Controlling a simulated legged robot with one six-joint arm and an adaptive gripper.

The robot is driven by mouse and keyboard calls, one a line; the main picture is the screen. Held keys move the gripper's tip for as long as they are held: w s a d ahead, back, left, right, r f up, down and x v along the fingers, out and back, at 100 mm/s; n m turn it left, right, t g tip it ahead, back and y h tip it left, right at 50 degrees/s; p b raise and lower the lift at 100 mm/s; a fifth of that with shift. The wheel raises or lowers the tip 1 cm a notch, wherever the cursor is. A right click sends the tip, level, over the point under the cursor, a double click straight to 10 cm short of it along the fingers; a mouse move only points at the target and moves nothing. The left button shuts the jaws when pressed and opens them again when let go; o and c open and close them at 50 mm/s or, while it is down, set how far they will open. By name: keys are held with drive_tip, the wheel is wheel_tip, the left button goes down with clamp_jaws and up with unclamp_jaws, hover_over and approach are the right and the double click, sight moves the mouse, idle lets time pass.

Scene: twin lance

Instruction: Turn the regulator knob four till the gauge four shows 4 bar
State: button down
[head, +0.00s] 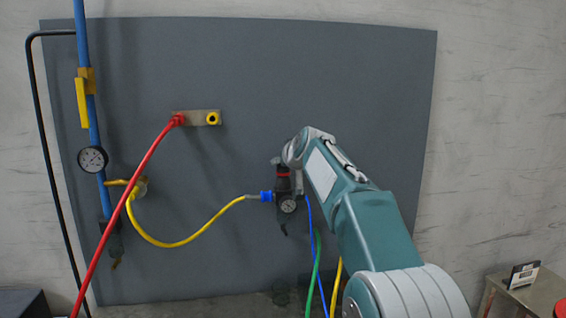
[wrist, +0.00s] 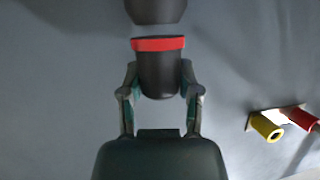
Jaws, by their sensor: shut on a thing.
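The regulator (head: 283,188) is a black body with a red ring on the dark wall panel. Its small round gauge (head: 288,205) faces out below; its needle is too small to read. My gripper (wrist: 159,78) is shut on the black regulator knob (wrist: 158,80), one finger on each side, just beside the red ring (wrist: 158,43). In the head view my gripper (head: 293,155) reaches the regulator's top from the upper right and hides most of the knob. The gauge does not show in the wrist view.
A yellow hose (head: 178,244) joins the regulator's left side at a blue fitting. Blue, green and yellow hoses hang below right. A blue pipe (head: 91,120) with another gauge (head: 92,159) and a red hose (head: 130,205) stand left. A yellow port (wrist: 266,127) lies apart.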

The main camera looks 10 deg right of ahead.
drive_tip(key=shift+a+f+m+h, duration=0.1)
drive_tip(key=shift+m+h, duration=0.4)
idle(0.6)
drive_tip(key=shift+m+h, duration=1)
drive_tip(key=shift+h, duration=0.2)
drive_tip(key=shift+m+g+h, duration=0.7)
drive_tip(key=shift+m+h, duration=1.5)
drive_tip(key=shift+h, duration=0.2)
drive_tip(key=shift+m+h, duration=0.3)
drive_tip(key=shift+h, duration=0.1)
drive_tip(key=shift+c, duration=1.4)
unclamp_jaws()
drive_tip(key=shift+w, duration=0.1)
drive_tip(key=shift+a, duration=0.1)
